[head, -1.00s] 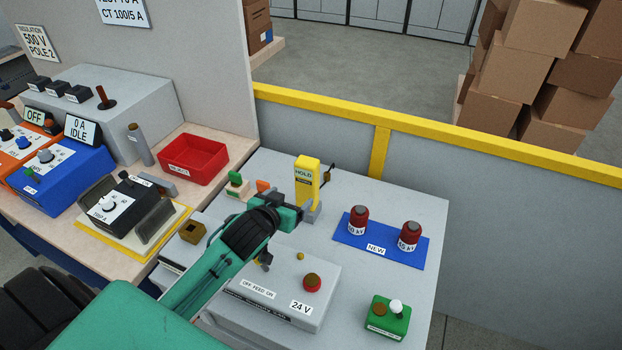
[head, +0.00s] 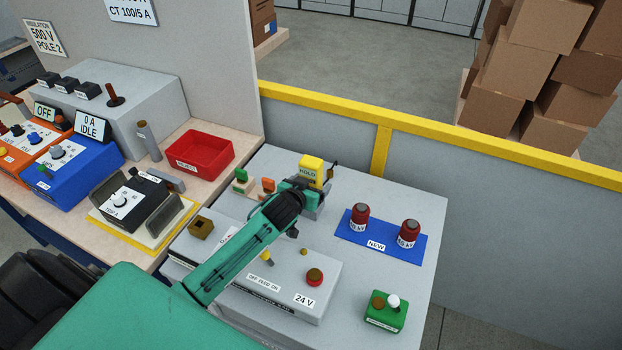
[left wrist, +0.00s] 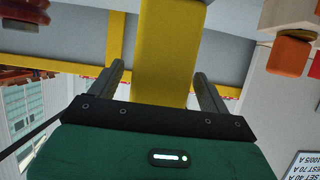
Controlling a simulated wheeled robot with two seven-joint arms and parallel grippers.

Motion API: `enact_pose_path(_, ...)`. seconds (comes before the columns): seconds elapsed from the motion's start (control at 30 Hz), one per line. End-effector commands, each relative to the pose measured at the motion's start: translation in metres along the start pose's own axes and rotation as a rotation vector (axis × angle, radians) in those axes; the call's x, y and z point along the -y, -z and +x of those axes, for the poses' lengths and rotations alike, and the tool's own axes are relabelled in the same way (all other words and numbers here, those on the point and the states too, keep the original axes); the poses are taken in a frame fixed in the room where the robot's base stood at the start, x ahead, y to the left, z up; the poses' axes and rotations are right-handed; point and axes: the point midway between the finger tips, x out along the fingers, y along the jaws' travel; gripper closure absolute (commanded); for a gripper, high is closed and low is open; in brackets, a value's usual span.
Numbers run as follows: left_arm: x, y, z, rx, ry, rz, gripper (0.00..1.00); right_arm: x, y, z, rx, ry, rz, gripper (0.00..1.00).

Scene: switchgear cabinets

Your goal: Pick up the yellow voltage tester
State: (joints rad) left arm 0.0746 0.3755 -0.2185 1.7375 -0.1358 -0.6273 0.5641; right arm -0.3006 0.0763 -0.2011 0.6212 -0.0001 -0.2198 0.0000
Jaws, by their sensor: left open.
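The yellow voltage tester (head: 312,169), marked HOLD, stands upright at the back of the grey table, its lower part hidden behind my left gripper (head: 312,196). In the left wrist view the yellow tester (left wrist: 167,50) fills the space between the two fingers of my left gripper (left wrist: 158,85). The fingers are open, one on each side of it, with a gap visible at least on the left side. My right gripper is not in view.
A grey 24 V box (head: 283,285) lies below my left arm. A blue mat (head: 381,246) with two red cylinders is to the right, a green button box (head: 386,313) at the front. A red bin (head: 199,154) is left. A yellow rail (head: 450,143) runs behind.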

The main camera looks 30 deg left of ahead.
Motion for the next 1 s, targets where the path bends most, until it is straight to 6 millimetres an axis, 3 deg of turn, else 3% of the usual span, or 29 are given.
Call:
enact_pose_path(0.2, 0.000, 0.000, 0.015, 0.000, 0.000, 0.000, 0.20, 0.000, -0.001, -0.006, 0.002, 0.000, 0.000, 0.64)
enact_pose_path(0.43, 0.000, 0.000, 0.016, -0.001, 0.000, 0.000, 0.20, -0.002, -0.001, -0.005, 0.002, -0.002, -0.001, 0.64)
enact_pose_path(0.47, 0.000, 0.000, 0.016, -0.001, 0.000, 0.000, 0.22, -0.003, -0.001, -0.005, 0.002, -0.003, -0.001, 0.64)
enact_pose_path(0.73, 0.000, 0.000, 0.016, -0.001, 0.000, 0.000, 0.75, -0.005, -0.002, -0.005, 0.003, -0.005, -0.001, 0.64)
enact_pose_path(1.0, 0.000, 0.001, 0.016, -0.002, 0.000, 0.000, 0.76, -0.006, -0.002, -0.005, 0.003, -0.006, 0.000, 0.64)
